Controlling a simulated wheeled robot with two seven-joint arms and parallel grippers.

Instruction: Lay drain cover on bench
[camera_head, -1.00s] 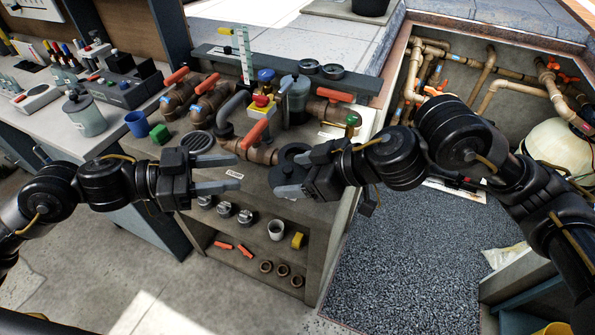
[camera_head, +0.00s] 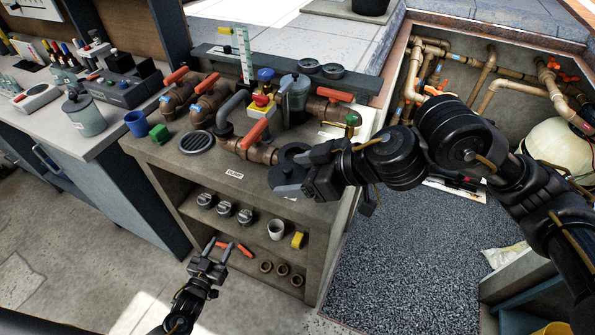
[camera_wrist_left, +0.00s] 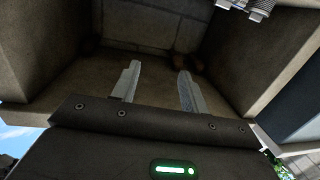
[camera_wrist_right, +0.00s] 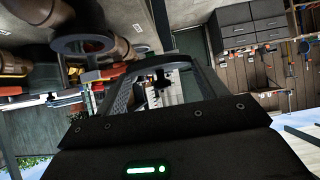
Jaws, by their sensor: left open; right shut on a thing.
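The drain cover (camera_head: 197,142), a round dark slotted grille, lies flat on the grey bench top (camera_head: 165,172), left of the brown pipework. No gripper touches it. My left gripper (camera_head: 217,246) is open and empty, low in front of the bench's lower shelf. Its spread fingers (camera_wrist_left: 157,88) point into a shelf compartment in the left wrist view. My right gripper (camera_head: 285,190) is at the bench's front edge, shut on a dark round part (camera_head: 293,153). That part is partly hidden by the gripper, and its exact shape is unclear.
Pipework with orange-handled valves (camera_head: 258,132) crowds the back of the bench.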

